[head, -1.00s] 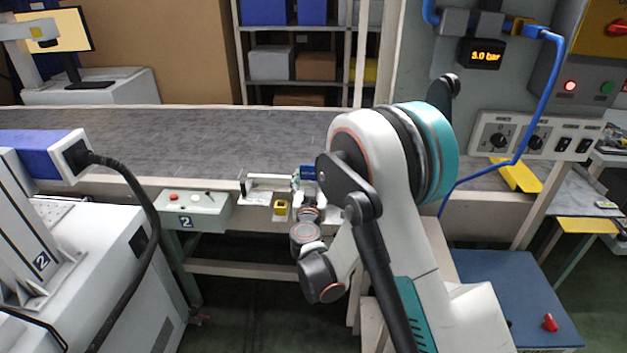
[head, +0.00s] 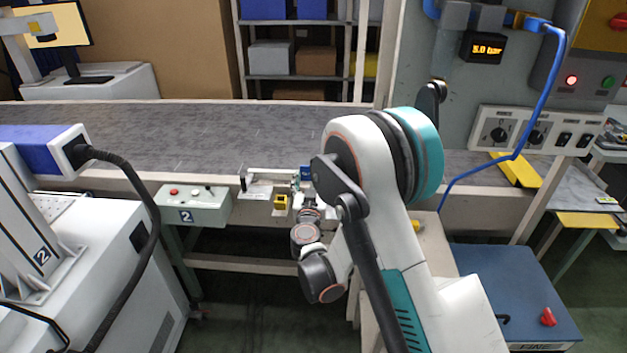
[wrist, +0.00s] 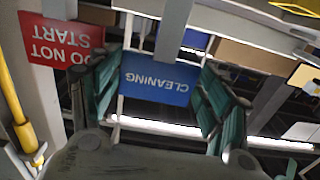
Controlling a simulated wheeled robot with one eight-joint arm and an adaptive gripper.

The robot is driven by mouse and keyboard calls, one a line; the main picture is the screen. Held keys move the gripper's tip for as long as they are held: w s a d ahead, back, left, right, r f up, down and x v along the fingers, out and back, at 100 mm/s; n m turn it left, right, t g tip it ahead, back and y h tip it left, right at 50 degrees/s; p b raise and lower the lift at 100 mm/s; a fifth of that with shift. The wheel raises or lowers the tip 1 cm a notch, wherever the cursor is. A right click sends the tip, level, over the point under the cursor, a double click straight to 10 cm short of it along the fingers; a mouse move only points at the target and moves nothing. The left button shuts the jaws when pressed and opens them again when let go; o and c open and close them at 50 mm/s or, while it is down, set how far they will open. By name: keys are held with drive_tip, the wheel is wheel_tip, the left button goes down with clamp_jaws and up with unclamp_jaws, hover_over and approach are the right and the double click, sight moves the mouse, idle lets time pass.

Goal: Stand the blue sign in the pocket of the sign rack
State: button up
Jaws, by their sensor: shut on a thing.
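The blue sign (wrist: 158,78) reads CLEANING upside down in the wrist view. It sits between the two teal fingers of my gripper (wrist: 157,95), which is shut on it. In the head view a small part of the blue sign (head: 305,171) shows at the conveyor's front edge, mostly hidden by my arm. A pale bracket-like frame (head: 258,190), which looks like the sign rack, stands just left of it. I cannot make out its pocket, or whether the sign touches it.
A red DO NOT START sign (wrist: 62,40) hangs upside down at the left of the wrist view, near a yellow bar (wrist: 12,95). A yellow block (head: 281,202) and a button box (head: 194,208) are on the conveyor's front. The grey belt (head: 150,135) is clear.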

drive_tip(key=shift+f, duration=0.95)
drive_tip(key=o, duration=1.2)
drive_tip(key=shift+r, duration=0.15)
wheel_tip(320, 180, up, 10)
drive_tip(key=shift+f, duration=0.1)
